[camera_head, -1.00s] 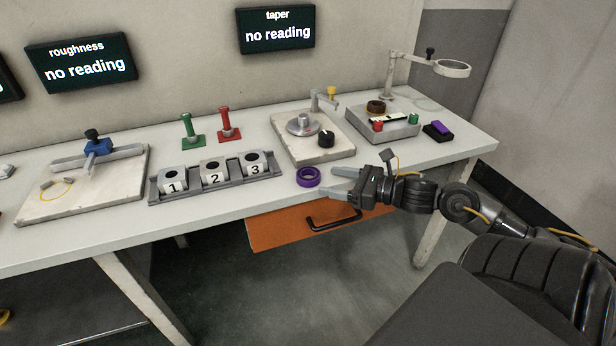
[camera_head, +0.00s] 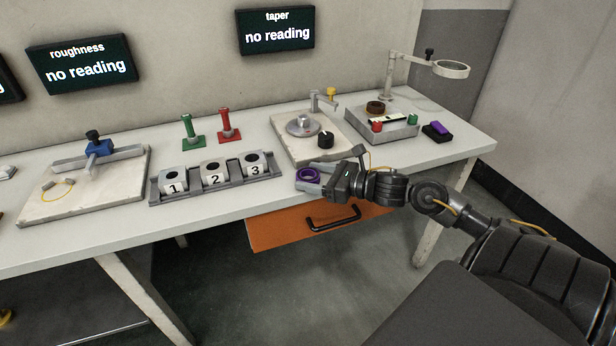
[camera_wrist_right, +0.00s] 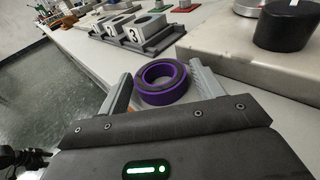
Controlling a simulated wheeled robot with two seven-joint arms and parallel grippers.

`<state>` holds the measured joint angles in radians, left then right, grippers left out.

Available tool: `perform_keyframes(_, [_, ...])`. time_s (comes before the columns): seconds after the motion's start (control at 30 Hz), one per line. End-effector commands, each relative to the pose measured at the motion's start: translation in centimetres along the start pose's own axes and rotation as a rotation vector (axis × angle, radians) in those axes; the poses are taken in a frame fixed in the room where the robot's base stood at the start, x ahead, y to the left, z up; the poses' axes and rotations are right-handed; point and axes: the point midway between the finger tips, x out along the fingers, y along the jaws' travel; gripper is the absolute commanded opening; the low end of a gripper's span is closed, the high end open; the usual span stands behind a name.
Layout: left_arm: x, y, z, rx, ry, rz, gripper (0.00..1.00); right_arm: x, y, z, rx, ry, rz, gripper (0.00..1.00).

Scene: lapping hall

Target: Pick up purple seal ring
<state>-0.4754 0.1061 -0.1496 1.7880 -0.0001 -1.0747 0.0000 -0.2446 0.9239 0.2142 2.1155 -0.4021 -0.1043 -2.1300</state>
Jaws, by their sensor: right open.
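The purple seal ring (camera_head: 308,175) lies flat near the front edge of the bench, right of the numbered holder. In the right wrist view the ring (camera_wrist_right: 146,92) sits between the two fingers. My right gripper (camera_head: 309,180) is open, with one finger on each side of the ring; it also shows in the wrist view (camera_wrist_right: 160,88). I cannot tell whether the fingers touch it. My left gripper is not in view.
A grey rack (camera_head: 218,189) with blocks marked 1, 2 and 3 stands left of the ring. A pale plate with a round spindle and black knob (camera_head: 325,140) is behind it. An orange drawer (camera_head: 285,229) is below the bench edge. A magnifier stand (camera_head: 390,75) is at back right.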

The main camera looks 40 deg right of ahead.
Motion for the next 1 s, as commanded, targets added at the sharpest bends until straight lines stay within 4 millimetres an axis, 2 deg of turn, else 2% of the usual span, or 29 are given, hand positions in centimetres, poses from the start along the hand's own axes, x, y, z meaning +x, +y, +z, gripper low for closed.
perform_keyframes(0.1, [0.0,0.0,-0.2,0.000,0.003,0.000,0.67,0.0,0.0,0.0,0.000,0.000,0.000,0.67])
perform_keyframes(0.37, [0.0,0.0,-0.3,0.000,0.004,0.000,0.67,0.0,0.0,0.0,0.000,0.000,0.000,0.33])
perform_keyframes(0.67, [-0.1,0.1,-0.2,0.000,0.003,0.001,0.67,-0.1,0.0,0.6,-0.003,-0.001,0.001,0.32])
perform_keyframes(0.77, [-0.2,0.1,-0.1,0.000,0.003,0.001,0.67,-0.3,0.0,2.0,-0.006,-0.001,0.002,0.31])
perform_keyframes(1.0, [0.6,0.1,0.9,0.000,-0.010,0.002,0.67,-1.0,0.0,6.8,-0.007,0.000,0.001,0.31])
